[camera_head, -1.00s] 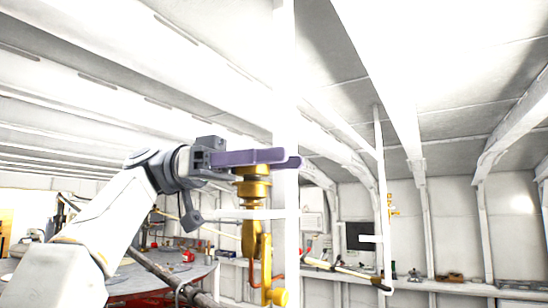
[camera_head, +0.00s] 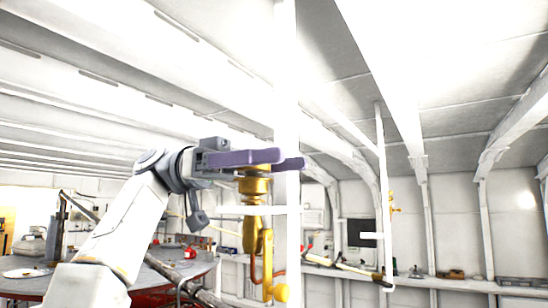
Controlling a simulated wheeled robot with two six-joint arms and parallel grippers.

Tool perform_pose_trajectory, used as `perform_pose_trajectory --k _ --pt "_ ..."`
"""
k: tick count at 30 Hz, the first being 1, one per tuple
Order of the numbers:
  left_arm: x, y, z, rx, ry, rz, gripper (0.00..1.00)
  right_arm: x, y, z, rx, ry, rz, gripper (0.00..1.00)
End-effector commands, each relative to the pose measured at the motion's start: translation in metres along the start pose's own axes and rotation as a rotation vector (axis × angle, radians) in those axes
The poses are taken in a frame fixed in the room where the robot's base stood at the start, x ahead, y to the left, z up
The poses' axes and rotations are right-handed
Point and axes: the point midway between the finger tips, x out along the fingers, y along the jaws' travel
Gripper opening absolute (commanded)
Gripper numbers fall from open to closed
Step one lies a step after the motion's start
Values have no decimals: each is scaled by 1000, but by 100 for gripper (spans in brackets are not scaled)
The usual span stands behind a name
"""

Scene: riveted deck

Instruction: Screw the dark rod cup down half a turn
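A brass fitting (camera_head: 251,236) with a round collar near its top stands upright against a white post. My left gripper (camera_head: 289,159) comes in from the left at the top of this fitting. Its two purple fingers are apart from each other, one nearer and one farther, and they lie across the fitting's upper end. The nearer finger hides part of that end, so I cannot tell whether the fingers touch or grip it. I cannot pick out a dark rod cup on the fitting. My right gripper is not in view.
A round table (camera_head: 165,276) with a red underside stands at the lower left. A long shelf (camera_head: 440,284) with small objects runs along the back wall. A thin white pole (camera_head: 383,200) with brass parts stands at right. White beams cross overhead.

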Motion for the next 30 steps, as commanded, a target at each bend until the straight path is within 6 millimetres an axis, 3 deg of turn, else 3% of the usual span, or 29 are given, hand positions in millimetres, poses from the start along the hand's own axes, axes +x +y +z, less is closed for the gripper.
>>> perform_pose_trajectory --k 17,30 --pt "0 0 -3 2 7 -10 66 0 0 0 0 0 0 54" --pt "0 -4 -6 2 11 -127 66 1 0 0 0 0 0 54"
